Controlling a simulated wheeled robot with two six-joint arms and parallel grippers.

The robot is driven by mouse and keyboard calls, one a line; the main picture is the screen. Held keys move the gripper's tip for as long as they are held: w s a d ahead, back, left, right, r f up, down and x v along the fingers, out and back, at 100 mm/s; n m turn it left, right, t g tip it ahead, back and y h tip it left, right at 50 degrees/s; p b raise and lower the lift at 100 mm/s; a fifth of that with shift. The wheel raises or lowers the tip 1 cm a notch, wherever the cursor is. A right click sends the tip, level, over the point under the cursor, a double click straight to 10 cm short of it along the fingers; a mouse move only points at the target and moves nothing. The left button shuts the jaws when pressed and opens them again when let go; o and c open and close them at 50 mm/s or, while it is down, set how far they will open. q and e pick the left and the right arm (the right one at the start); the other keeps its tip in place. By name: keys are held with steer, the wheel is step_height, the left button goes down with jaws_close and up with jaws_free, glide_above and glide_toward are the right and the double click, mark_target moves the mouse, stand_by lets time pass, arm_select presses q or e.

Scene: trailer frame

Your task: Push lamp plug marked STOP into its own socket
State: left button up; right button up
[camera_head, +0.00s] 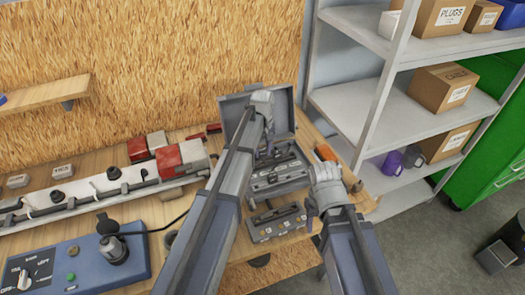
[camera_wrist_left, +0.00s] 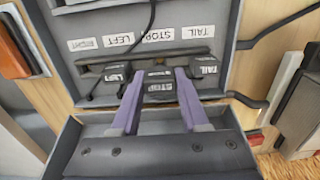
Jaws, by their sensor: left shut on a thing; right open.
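In the left wrist view, my left gripper (camera_wrist_left: 158,76) is shut on a small dark plug (camera_wrist_left: 159,88) between its purple fingers. Its white label is too small to read surely. A plug marked LEFT (camera_wrist_left: 117,74) is at one side and one marked TAIL (camera_wrist_left: 205,68) at the other. Behind them a grey panel (camera_wrist_left: 88,63) bears the labels RIGHT, LEFT, STOP (camera_wrist_left: 159,35) and TAIL. In the head view, my left gripper (camera_head: 267,152) is over the open grey case (camera_head: 285,184), its tips hard to see. My right gripper (camera_head: 322,172) is open and empty, right of the case.
A smaller grey unit (camera_head: 276,223) stands in front of the case. A blue control box (camera_head: 75,268) with a black cable is at front left. A long light bar (camera_head: 90,195) with red lamps (camera_head: 182,158) lies behind it. An orange object (camera_head: 325,153) is near my right gripper.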

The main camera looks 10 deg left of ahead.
mark_target(263, 157)
arm_select(q)
steer(key=shift+f, duration=0.1)
steer(key=shift+f+b, duration=0.45)
steer(key=shift+b, duration=0.1)
steer(key=shift+f, duration=0.15)
steer(key=shift+f+b, duration=0.45)
steer(key=shift+b, duration=0.15)
steer(key=shift+f+b, duration=0.5)
stand_by(0.6)
steer(key=o, duration=1.2)
steer(key=shift+o, duration=0.2)
steer(key=shift+r, duration=0.15)
